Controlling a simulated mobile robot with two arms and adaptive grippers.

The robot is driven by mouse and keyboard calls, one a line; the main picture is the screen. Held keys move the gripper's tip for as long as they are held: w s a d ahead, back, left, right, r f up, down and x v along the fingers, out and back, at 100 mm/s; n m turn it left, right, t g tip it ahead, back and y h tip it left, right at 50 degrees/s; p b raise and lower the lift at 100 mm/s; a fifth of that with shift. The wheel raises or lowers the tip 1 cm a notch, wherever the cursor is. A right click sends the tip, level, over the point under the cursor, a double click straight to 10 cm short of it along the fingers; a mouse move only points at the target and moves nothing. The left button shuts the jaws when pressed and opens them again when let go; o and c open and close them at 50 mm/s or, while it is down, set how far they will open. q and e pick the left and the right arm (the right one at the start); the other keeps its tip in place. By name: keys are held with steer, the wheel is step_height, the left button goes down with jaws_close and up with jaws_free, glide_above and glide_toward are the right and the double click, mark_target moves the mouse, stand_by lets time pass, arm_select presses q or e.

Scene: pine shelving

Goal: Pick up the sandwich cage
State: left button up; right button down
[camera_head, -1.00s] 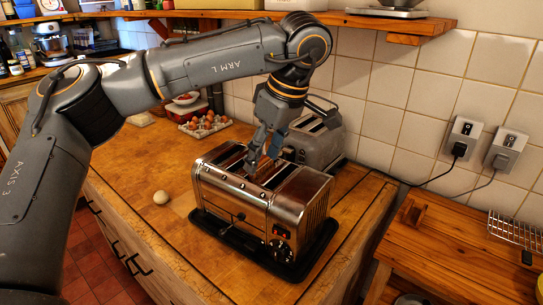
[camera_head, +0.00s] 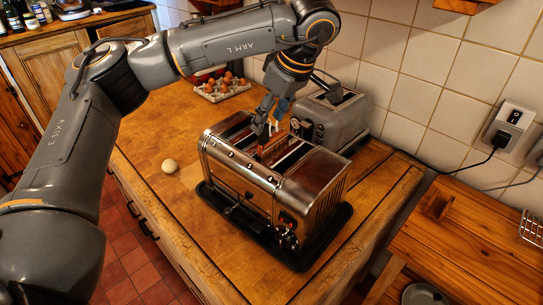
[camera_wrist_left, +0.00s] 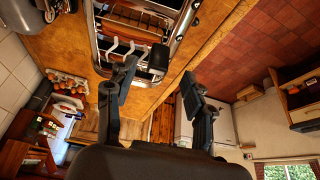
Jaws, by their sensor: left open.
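A chrome toaster (camera_head: 250,190) stands on a black base on the wooden counter. My left gripper (camera_head: 262,140) is open and points down over its slots. In the left wrist view, the open fingers (camera_wrist_left: 157,80) are apart with nothing between them. Beyond them, pale wire prongs (camera_wrist_left: 125,46) stand at a toaster slot; they look like part of the sandwich cage, but the rest is hidden in the slot. A separate wire rack (camera_head: 533,226), cut off at the right edge of the head view, may also be a cage. My right gripper is not in view.
A second grey toaster (camera_head: 338,118) stands close behind, near the tiled wall. An egg (camera_head: 170,166) lies left of the chrome toaster, and an egg tray (camera_head: 222,90) is farther back. A lower wooden shelf (camera_head: 470,250) is at the right. The front counter is clear.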

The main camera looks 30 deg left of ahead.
mark_target(274, 145)
arm_select(q)
steer(key=p+x, duration=0.2)
steer(key=x, duration=0.3)
steer(key=shift+w+a+p, duration=0.15)
steer(key=shift+a+p, duration=0.1)
steer(key=shift+p, duration=0.15)
steer(key=shift+a+f, duration=0.1)
steer(key=shift+f, duration=0.25)
steer(key=shift+r, duration=0.1)
steer(key=shift+c, duration=0.8)
jaws_close()
